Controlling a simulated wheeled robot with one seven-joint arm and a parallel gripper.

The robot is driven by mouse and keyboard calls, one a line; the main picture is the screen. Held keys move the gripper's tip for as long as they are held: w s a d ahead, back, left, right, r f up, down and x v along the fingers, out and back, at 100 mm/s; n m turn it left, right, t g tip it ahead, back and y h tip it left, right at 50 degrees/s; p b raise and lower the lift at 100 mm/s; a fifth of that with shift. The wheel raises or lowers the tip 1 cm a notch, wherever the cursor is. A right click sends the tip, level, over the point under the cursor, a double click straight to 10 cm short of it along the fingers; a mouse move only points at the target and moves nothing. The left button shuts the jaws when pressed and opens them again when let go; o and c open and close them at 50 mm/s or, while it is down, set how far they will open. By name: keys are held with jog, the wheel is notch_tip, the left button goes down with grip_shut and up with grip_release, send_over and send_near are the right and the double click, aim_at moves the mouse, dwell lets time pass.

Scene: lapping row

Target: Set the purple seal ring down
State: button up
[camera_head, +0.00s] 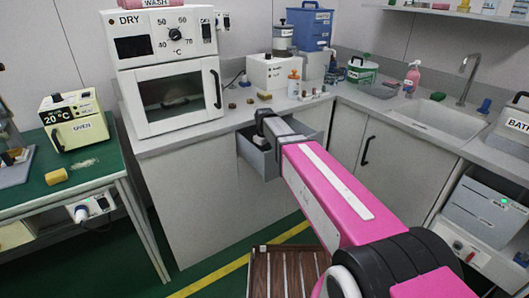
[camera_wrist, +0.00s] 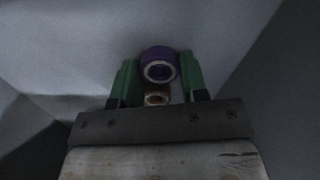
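In the wrist view the purple seal ring (camera_wrist: 159,53) sits between the green fingers of my gripper (camera_wrist: 159,66), which appear to touch it on both sides. Its pale inner rim faces the camera. A smaller brass-coloured ring (camera_wrist: 157,99) shows just below it in the picture, also between the fingers; I cannot tell whether it is held or lies beyond. Grey walls surround the fingers. In the head view my arm reaches to an open grey drawer (camera_head: 256,161) under the counter. The fingers and the purple ring cannot be made out there.
The counter (camera_head: 205,133) above the drawer carries a white dry oven (camera_head: 170,97), several small round parts, a bottle (camera_head: 293,84) and a white box (camera_head: 271,71). A slatted wooden platform (camera_head: 288,272) is on the floor. A green-topped table (camera_head: 95,165) stands left.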

jog(key=o, duration=0.4)
jog(key=shift+c, duration=0.2)
jog(key=shift+r, duration=0.15)
notch_tip(320, 180, up, 12)
dwell(0.5)
